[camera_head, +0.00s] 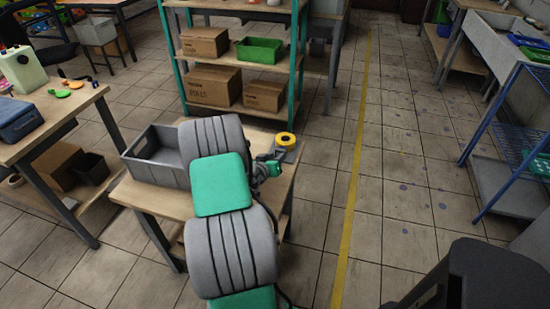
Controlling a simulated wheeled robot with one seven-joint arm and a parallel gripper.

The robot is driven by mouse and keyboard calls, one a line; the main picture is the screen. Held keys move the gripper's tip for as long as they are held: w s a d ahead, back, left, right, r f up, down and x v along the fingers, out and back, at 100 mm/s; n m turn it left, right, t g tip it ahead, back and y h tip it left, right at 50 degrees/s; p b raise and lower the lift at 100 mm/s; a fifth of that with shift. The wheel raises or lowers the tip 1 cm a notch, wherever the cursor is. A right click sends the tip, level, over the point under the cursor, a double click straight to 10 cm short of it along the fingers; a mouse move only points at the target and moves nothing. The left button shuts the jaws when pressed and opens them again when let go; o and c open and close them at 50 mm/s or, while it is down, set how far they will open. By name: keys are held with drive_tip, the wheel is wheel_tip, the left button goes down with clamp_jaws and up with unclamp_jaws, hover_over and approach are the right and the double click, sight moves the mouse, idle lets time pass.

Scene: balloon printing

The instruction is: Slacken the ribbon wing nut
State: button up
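A yellow ring-shaped piece (285,139), perhaps the ribbon spool, sits at the right back corner of the small wooden table (160,200). I cannot make out a wing nut; it is too small or hidden. My large grey and green arm covers much of the table. A small green and grey part (268,166) shows just right of my arm, close in front of the yellow ring. It may be my gripper or wrist, but I cannot tell for sure. I see no clear fingertips, so neither its opening nor any contact with the ring can be read.
A grey open crate (157,155) stands on the table left of my arm. Behind is a shelf (298,50) with cardboard boxes (214,85) and a green bin (260,50). A workbench (60,110) is at left. The tiled floor right of the yellow line (350,190) is mostly clear.

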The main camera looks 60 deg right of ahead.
drive_tip(key=shift+c, duration=0.3)
clamp_jaws()
drive_tip(key=shift+a, duration=0.1)
idle(0.4)
